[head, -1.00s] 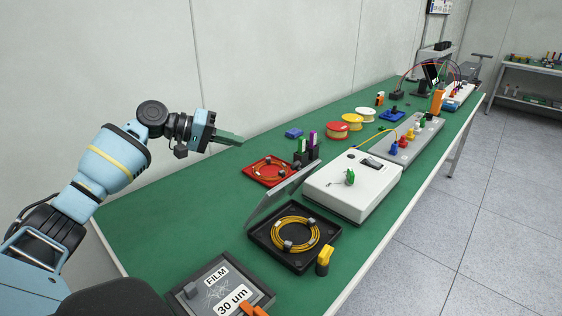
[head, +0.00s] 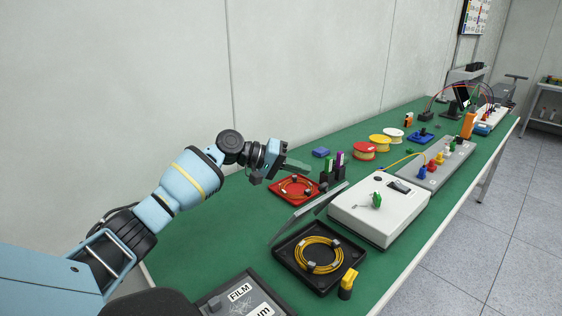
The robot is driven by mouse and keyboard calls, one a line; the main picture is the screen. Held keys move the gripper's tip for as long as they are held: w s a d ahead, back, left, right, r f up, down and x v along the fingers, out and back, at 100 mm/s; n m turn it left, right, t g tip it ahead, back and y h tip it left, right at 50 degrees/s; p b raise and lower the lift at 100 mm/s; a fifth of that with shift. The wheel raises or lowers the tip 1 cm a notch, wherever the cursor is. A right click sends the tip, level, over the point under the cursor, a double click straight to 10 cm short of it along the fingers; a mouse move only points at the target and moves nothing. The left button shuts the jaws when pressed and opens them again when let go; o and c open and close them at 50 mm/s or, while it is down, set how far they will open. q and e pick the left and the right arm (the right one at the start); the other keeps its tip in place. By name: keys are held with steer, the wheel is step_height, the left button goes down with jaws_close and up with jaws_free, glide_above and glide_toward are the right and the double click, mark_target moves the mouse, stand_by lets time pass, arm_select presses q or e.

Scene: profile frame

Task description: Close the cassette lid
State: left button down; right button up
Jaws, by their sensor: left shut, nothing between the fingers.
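The cassette is a black square tray (head: 287,258) with a coiled yellow cable (head: 319,266) inside, at the lower middle of the head view. Its thin grey lid (head: 308,212) stands open, tilted up along the tray's far left side. My left gripper (head: 303,167) is shut and empty. It is seen beyond the lid, above and behind the red tray, apart from the lid. My right gripper is not in view.
A red tray (head: 277,190) with an orange coil lies behind the lid. A white box (head: 365,217) stands close right of the cassette, and a yellow-capped black item (head: 347,284) in front. A film case (head: 228,296) is at lower left. Green table (head: 200,248) is clear on the left.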

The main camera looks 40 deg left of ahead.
arm_select(q)
steer(key=d+f, duration=0.2)
steer(key=d, duration=0.1)
steer(key=shift+s+d+p, duration=0.1)
steer(key=shift+d+p, duration=0.05)
steer(key=shift+p, duration=0.25)
steer(key=shift+d, duration=0.15)
